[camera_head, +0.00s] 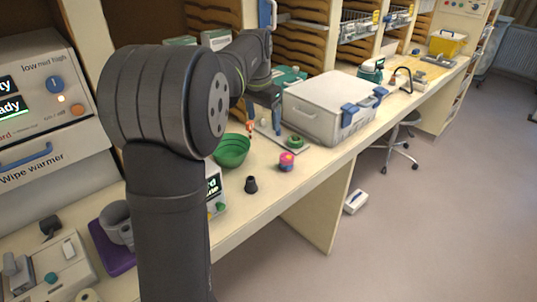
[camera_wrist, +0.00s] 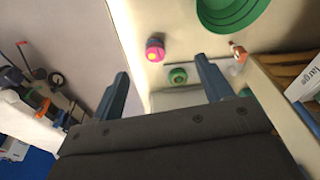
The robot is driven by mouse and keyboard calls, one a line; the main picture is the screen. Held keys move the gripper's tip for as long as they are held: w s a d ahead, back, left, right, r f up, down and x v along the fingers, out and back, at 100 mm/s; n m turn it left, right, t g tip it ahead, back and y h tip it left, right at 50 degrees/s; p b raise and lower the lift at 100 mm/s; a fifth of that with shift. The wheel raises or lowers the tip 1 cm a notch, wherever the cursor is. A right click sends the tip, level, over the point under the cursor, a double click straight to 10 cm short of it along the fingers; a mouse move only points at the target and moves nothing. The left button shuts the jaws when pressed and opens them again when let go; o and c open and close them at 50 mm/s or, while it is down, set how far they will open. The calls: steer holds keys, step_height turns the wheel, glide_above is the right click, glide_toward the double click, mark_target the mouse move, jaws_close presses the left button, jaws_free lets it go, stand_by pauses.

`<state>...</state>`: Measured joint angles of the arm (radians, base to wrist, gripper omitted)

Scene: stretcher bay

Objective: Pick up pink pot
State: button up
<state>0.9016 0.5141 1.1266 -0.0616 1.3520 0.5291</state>
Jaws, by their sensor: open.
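The pink pot (camera_head: 286,161), small and round with a yellow spot on top, stands on the bench near its front edge. It also shows in the wrist view (camera_wrist: 155,50), beyond my fingertips and between their lines, nearer the left finger. My gripper (camera_head: 272,122) is over the bench behind the pot, partly hard to make out in the head view. In the wrist view my gripper (camera_wrist: 163,78) has its two blue-grey fingers wide apart with nothing held between them. The fingers are apart from the pot.
A green round item (camera_head: 293,143) stands close behind the pot. A green bowl (camera_head: 231,151), a dark cone (camera_head: 251,185) and a small orange-and-white item (camera_wrist: 238,53) are nearby. A large white case (camera_head: 318,110) stands right of my gripper. The bench front edge drops to open floor.

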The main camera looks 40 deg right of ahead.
steer(key=m, duration=0.2)
glide_above(287, 156)
steer(key=a, duration=0.3)
step_height(287, 156, down, 3)
steer(key=f, duration=0.4)
steer(key=d+f, duration=0.1)
steer(key=f, duration=0.3)
steer(key=d+f, duration=0.1)
steer(key=f, duration=0.3)
steer(key=shift+w, duration=0.2)
steer(key=shift+s+d+f, duration=0.1)
steer(key=shift+d+f, duration=0.05)
steer(key=shift+f, duration=0.75)
steer(key=shift+s+d+f, duration=0.1)
steer(key=shift+d+f, duration=0.05)
steer(key=shift+f, duration=0.7)
steer(key=shift+s+d+f, duration=0.1)
steer(key=shift+d+f, duration=0.05)
steer(key=shift+f, duration=0.75)
steer(key=shift+c, duration=0.2)
steer(key=c, duration=1)
